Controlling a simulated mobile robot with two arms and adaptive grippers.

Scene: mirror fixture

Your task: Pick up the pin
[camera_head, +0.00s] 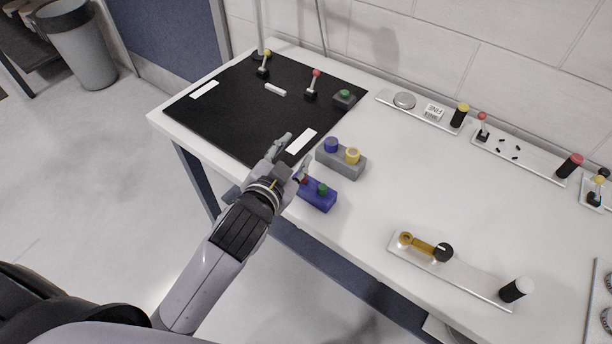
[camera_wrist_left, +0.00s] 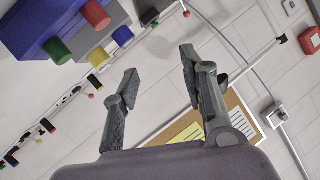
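No single thing is clearly marked as the pin. Short coloured pegs stand in two blocks near the table's front edge. The blue block (camera_head: 317,197) has a red peg (camera_wrist_left: 97,14) and a green peg (camera_head: 323,189). The grey block (camera_head: 340,163) behind it has a blue peg (camera_head: 331,145) and a yellow peg (camera_head: 352,155). My left gripper (camera_head: 293,155) is open and empty, just left of these blocks. Its spread fingers also show in the left wrist view (camera_wrist_left: 160,75), apart from the pegs. My right gripper is not in view.
A black mat (camera_head: 235,115) carries white strips, a small white bar (camera_head: 275,89), levers and a green button box (camera_head: 344,99). Metal plates with knobs line the back. A plate with a brass crank (camera_head: 418,243) lies front right. The white table (camera_head: 385,190) is clear between.

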